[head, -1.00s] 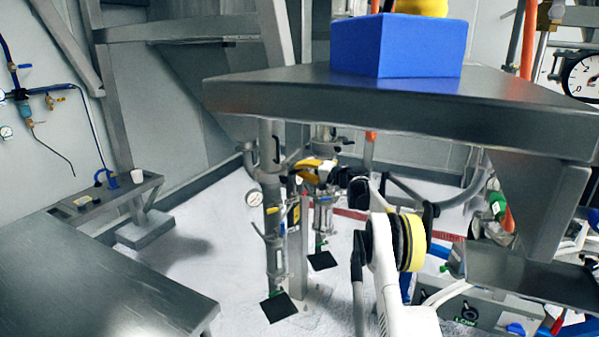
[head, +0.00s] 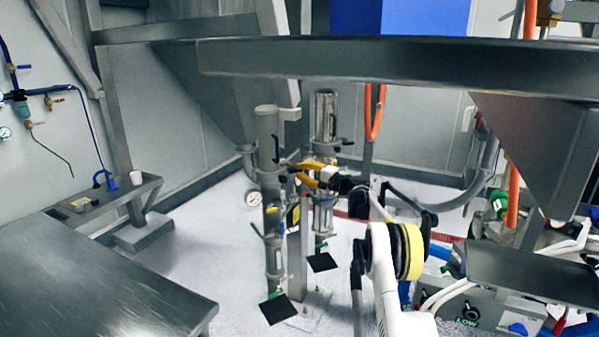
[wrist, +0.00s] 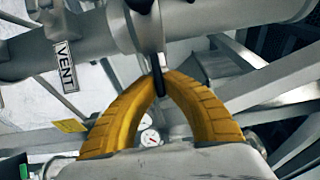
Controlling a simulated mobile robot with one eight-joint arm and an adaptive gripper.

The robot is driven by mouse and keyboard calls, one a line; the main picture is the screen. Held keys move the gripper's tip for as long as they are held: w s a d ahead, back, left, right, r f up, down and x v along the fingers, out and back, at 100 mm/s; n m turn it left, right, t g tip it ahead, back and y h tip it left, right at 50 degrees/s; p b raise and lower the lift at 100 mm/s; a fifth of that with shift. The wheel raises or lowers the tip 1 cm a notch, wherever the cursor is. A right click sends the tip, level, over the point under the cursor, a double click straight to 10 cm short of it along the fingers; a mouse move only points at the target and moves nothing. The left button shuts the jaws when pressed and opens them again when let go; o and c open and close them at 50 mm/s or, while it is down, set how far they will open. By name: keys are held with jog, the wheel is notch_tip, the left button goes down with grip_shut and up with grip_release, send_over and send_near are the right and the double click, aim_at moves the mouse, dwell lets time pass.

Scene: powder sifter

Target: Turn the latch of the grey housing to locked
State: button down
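The grey housing (wrist: 80,42) is a cylindrical metal body with a VENT label, crossing the top of the wrist view. Its latch (wrist: 158,65) is a slim black lever hanging from the housing's collar. My gripper (wrist: 160,80) has its two orange fingers closed together around the lower part of this lever. The fingertips hide part of the lever. In the head view my gripper (head: 293,170) reaches in from the right among upright grey tubes. The latch is too small there to make out at the fingertips, and I cannot read its locked or unlocked marking.
A steel platform (head: 400,62) carrying a blue box (head: 400,16) spans the space above my arm. A grey funnel (head: 540,140) hangs at right, above hoses and a control box (head: 480,305). A steel table (head: 100,280) stands front left. White floor lies open between table and tubes.

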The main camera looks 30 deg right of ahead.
jog(key=c, duration=1.5)
grip_release()
jog(key=v, duration=1.2)
jog(key=shift+a, duration=0.1)
